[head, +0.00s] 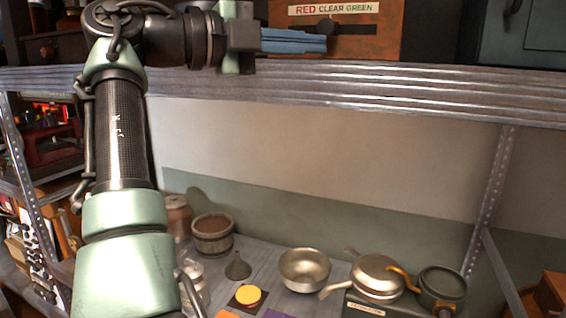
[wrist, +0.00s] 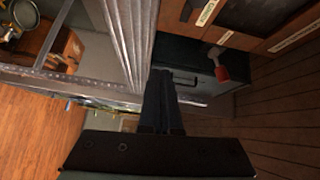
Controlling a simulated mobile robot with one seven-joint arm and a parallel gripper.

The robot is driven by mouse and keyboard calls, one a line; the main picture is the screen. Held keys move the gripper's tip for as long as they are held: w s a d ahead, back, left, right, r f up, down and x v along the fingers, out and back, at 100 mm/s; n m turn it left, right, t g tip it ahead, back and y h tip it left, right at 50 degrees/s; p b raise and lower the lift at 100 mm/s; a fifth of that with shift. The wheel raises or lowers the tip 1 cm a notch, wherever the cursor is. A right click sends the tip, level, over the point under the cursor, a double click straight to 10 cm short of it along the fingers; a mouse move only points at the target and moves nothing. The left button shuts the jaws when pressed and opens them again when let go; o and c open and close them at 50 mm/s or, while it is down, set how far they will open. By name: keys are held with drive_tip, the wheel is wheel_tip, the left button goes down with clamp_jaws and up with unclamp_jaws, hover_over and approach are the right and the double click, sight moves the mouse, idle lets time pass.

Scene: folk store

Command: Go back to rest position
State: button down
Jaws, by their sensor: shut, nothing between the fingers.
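My gripper (head: 322,42) is at the top of the head view, level with the upper shelf, its blue fingers pointing right. The fingers lie together with nothing between them. In the wrist view, my gripper (wrist: 162,78) shows its dark fingers closed, pointing toward a dark case with a handle (wrist: 185,80). My arm rises on the left side of the head view and bends to the right at the top.
The upper shelf's metal edge (head: 350,92) runs just below my gripper. An orange-brown box (head: 385,45) labelled "RED CLEAR GREEN" stands behind it. On the lower surface are a metal bowl (head: 304,270), a lidded pan (head: 377,275), a funnel (head: 238,267) and a wooden tub (head: 212,238).

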drive_tip(key=w+d+f+n+t+y, duration=0.1)
drive_tip(key=n, duration=0.1)
drive_tip(key=w+d+f+n+t, duration=0.1)
drive_tip(key=w+d+f+n+t+y, duration=0.1)
drive_tip(key=w+f+n, duration=0.1)
drive_tip(key=shift+n+t+y, duration=0.3)
drive_tip(key=s+a+r+n+t+y, duration=0.2)
drive_tip(key=s+n+t+y, duration=0.4)
drive_tip(key=s+n, duration=0.6)
drive_tip(key=s+a+r+n+t+y, duration=0.1)
drive_tip(key=s+a+n+t+y, duration=0.1)
drive_tip(key=s+n+t+y, duration=0.5)
drive_tip(key=s+n+t, duration=0.2)
drive_tip(key=s+n, duration=0.3)
drive_tip(key=s, duration=0.1)
drive_tip(key=shift+r+t+b, duration=0.3)
drive_tip(key=shift+r, duration=0.1)
